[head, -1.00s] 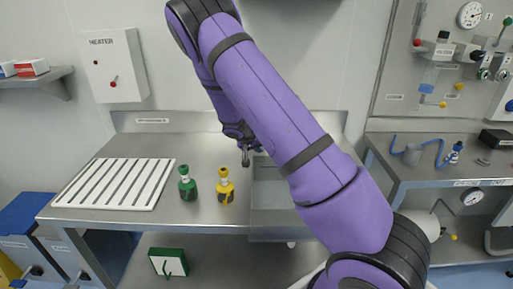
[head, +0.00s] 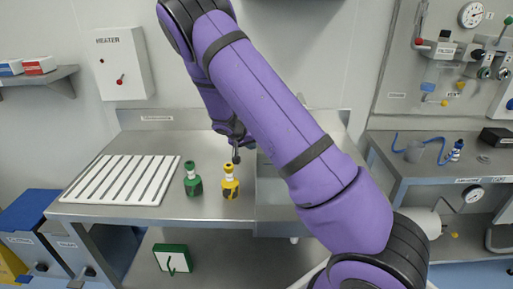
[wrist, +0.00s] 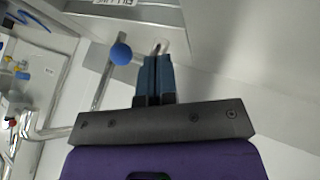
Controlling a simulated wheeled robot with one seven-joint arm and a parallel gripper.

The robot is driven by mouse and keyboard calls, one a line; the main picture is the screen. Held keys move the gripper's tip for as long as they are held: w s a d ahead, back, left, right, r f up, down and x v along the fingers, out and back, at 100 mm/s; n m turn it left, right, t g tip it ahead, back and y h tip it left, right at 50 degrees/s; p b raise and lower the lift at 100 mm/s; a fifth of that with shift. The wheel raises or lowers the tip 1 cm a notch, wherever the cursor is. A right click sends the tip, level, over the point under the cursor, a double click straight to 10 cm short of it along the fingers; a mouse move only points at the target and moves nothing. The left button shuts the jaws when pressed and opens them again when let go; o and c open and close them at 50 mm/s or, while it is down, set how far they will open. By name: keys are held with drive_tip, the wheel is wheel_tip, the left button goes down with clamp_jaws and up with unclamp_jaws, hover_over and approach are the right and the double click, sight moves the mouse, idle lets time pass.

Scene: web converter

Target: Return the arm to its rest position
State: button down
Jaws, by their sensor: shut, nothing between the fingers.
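My purple arm (head: 275,115) crosses the middle of the head view, raised and bent, its elbow at the top. My gripper (head: 236,158) hangs from the far end of the arm, pointing down above the steel bench, just behind the yellow bottle (head: 230,182). In the wrist view its two dark fingers (wrist: 156,62) are together with nothing between them. A green bottle (head: 193,182) stands upright to the left of the yellow one. The gripper looks apart from both bottles.
A white slotted rack (head: 122,180) lies on the bench's left. A sink (head: 270,190) is partly hidden behind my arm. A heater box (head: 120,65) is on the wall. The wrist view shows a blue knob (wrist: 120,53) and metal pipes (wrist: 50,130) close by.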

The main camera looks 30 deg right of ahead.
drive_tip(key=v, duration=0.7)
drive_tip(key=shift+s+a, duration=0.2)
drive_tip(key=shift+s, duration=0.05)
drive_tip(key=shift+r, duration=0.2)
drive_tip(key=s+a+r+n+t+y, duration=0.15)
drive_tip(key=s+a+r+y, duration=0.25)
drive_tip(key=s+r, duration=0.9)
drive_tip(key=s+a+r+n+t+y, duration=0.1)
drive_tip(key=s+a+r+n+y, duration=0.2)
drive_tip(key=s+r, duration=1.05)
drive_tip(key=s+a+n+t, duration=0.1)
drive_tip(key=s+a+n, duration=0.2)
drive_tip(key=s, duration=0.9)
drive_tip(key=shift+a+y, duration=0.4)
drive_tip(key=shift+a, duration=0.05)
drive_tip(key=shift+w+f, duration=0.1)
drive_tip(key=shift+f, duration=0.05)
